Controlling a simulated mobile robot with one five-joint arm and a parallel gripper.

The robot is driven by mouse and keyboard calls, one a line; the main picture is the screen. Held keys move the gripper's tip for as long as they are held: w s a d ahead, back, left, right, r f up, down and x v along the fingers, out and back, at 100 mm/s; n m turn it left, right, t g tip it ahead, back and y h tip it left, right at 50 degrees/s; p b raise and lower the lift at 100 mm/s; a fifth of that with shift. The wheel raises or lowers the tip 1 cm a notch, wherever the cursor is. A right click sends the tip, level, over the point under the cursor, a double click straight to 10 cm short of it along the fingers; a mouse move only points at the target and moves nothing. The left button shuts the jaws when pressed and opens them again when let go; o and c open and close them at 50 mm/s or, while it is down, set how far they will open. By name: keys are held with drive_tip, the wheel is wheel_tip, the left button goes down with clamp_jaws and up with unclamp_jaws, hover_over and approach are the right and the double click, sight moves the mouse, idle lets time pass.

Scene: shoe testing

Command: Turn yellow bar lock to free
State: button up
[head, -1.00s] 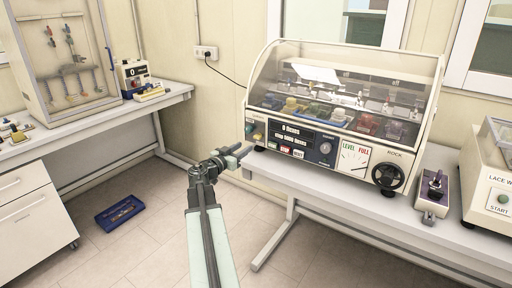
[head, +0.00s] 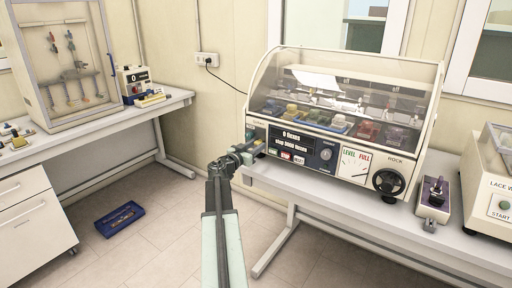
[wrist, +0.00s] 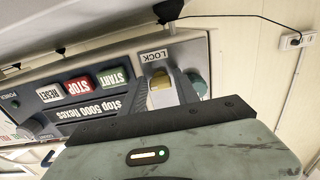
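The yellow bar lock (wrist: 162,92) sits beside the LOCK label on the machine's front panel in the upside-down wrist view. My gripper (wrist: 162,78) reaches the panel with one finger on each side of the yellow bar. The fingers stand apart, and I cannot tell whether they touch the bar. In the head view, my gripper (head: 255,147) is at the left end of the flex machine's panel (head: 305,150) and hides much of the lock area.
A green round part (wrist: 198,84) is close beside one finger. START (wrist: 113,77), STOP (wrist: 76,87) and RESET buttons are nearby. The display reads 0 flexes. A clear hood (head: 350,75) covers several shoes. A blue tray (head: 120,219) lies on the floor.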

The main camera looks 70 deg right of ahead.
clamp_jaws()
drive_tip(key=shift+n, duration=0.4)
drive_tip(key=n, duration=0.6)
drive_tip(key=shift+s, duration=0.15)
drive_tip(key=n, duration=0.5)
drive_tip(key=shift+r+n, duration=0.1)
drive_tip(key=shift+n, duration=0.3)
drive_tip(key=n, duration=0.5)
drive_tip(key=shift+a, duration=0.1)
drive_tip(key=shift+n, duration=0.3)
drive_tip(key=shift+o, duration=0.9)
unclamp_jaws()
